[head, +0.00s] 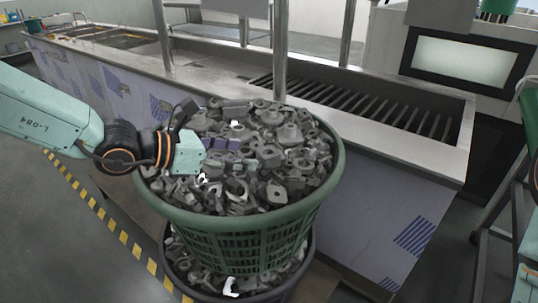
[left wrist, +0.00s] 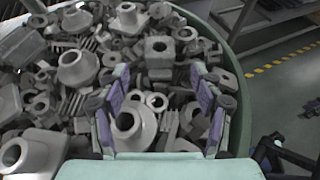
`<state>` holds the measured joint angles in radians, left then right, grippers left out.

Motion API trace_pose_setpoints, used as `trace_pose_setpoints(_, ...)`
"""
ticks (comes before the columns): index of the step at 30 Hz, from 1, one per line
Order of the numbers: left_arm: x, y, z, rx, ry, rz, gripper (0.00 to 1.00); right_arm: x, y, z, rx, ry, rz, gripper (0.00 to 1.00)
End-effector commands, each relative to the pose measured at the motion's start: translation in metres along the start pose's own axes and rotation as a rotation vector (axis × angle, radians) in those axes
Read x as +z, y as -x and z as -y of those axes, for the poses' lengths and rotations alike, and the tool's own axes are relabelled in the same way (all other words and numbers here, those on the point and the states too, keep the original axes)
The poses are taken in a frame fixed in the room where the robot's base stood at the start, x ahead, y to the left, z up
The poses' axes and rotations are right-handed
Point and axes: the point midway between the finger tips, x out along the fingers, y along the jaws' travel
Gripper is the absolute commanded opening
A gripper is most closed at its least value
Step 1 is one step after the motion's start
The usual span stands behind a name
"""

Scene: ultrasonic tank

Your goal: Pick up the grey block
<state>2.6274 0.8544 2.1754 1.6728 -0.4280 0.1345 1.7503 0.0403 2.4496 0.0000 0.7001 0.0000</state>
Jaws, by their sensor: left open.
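Many grey metal parts fill a green basket (head: 335,165). In the left wrist view, a square grey block with a round hole (left wrist: 159,48) lies among them, just beyond my fingertips. Several parts are block-like, so I cannot tell for sure which one is the task's grey block. My left gripper (head: 222,152) reaches in from the left, low over the heap. In the left wrist view my left gripper (left wrist: 160,88) has its two purple-padded fingers apart. A flanged grey part (left wrist: 132,128) shows between them, and nothing is clamped. My right gripper is not in view.
The green basket stands on a second, dark basket (head: 306,262) of similar parts. A steel tank bench (head: 400,165) with a slatted rack and upright posts (head: 281,55) stands close behind it. Floor with yellow-black tape (head: 100,212) lies open to the left.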

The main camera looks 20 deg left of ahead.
Motion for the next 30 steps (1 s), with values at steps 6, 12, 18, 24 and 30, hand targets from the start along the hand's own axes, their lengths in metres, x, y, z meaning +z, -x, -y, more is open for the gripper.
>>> trace_pose_setpoints(6,-0.003,-0.014,0.002,-0.001,-0.002,-0.002,0.66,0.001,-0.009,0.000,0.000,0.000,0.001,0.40)
trace_pose_setpoints(12,0.000,-0.020,0.001,-0.001,-0.003,0.001,0.66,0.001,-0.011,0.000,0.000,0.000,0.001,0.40)
trace_pose_setpoints(18,-0.001,-0.034,-0.002,-0.001,-0.006,-0.003,0.66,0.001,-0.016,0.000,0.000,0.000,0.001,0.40)
trace_pose_setpoints(24,0.000,-0.054,-0.005,-0.002,-0.005,-0.002,0.66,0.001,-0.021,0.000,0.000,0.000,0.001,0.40)
trace_pose_setpoints(30,0.001,-0.069,-0.006,-0.001,-0.002,-0.001,0.66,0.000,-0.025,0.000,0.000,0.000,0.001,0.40)
